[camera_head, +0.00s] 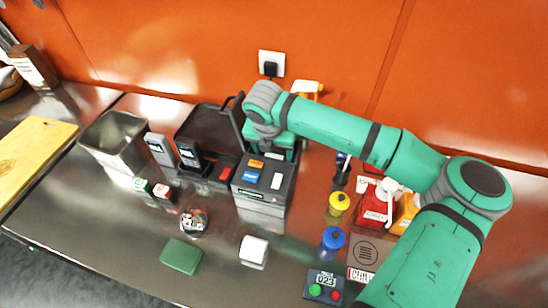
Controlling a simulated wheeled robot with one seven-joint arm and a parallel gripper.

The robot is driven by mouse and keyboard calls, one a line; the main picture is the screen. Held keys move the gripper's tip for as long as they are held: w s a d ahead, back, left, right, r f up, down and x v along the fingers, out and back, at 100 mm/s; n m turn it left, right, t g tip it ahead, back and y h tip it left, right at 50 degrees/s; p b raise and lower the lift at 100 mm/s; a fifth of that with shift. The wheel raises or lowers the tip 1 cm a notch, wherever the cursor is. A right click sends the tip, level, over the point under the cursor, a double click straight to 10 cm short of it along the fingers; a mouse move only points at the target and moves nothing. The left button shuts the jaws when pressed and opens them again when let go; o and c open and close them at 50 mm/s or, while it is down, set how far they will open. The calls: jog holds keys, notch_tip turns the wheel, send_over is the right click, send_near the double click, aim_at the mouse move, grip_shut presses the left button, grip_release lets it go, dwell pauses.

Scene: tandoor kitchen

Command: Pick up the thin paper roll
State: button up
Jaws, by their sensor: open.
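A small white roll (254,250), which looks like the paper roll, stands on the steel counter near the middle front. How thin it is, I cannot judge from here. My gripper (286,150) is at the back of the counter, behind a black box (248,197) with orange, blue and white pieces on top. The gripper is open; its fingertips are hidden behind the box. It is well apart from the white roll and further back.
A green block (182,256) and a patterned round object (194,222) lie left of the roll. A blue-topped item (333,238), a yellow-topped item (339,203) and a keypad (324,287) stand to the right. A metal bin (116,141) is at the left.

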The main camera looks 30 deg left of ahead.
jog(key=shift+w+f, duration=0.1)
jog(key=shift+f, duration=0.25)
jog(key=shift+c, duration=0.2)
jog(key=shift+d, duration=0.1)
jog(key=c, duration=1.1)
jog(key=shift+o, duration=0.2)
